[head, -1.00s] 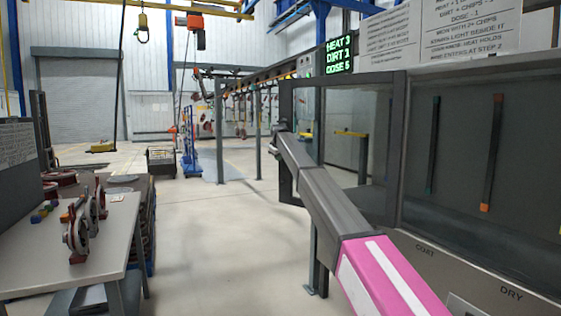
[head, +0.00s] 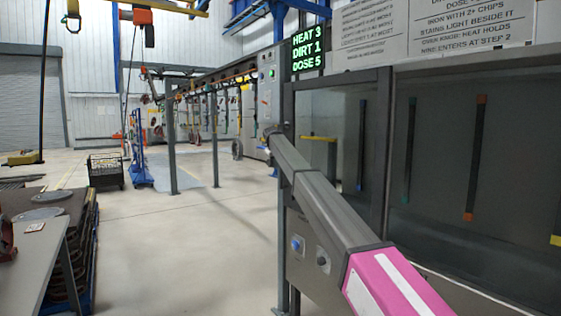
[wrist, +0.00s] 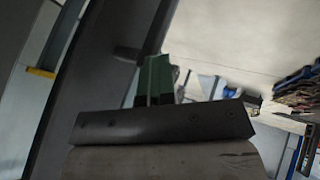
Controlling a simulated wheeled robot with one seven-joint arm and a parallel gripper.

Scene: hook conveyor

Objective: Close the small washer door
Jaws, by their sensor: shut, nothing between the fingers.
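The small washer door (head: 384,150) is a dark grey frame around a glass pane, right of centre in the head view. It looks roughly in line with the cabinet front; I cannot tell whether it is fully closed. My arm crosses in front of its lower left part and hides its handle there. In the wrist view the dark door frame (wrist: 95,75) runs slanting on the left, with a small bar-like piece (wrist: 127,53) on it. My gripper (wrist: 158,75) is shut and empty, its green fingers close to the frame; contact is unclear.
The washer cabinet (head: 450,235) fills the right, with knobs (head: 297,244) on the panel below the door. A grey table (head: 35,265) and a stack of dark trays (head: 75,215) stand at left. The floor (head: 190,250) between is clear. A green display (head: 308,52) hangs above.

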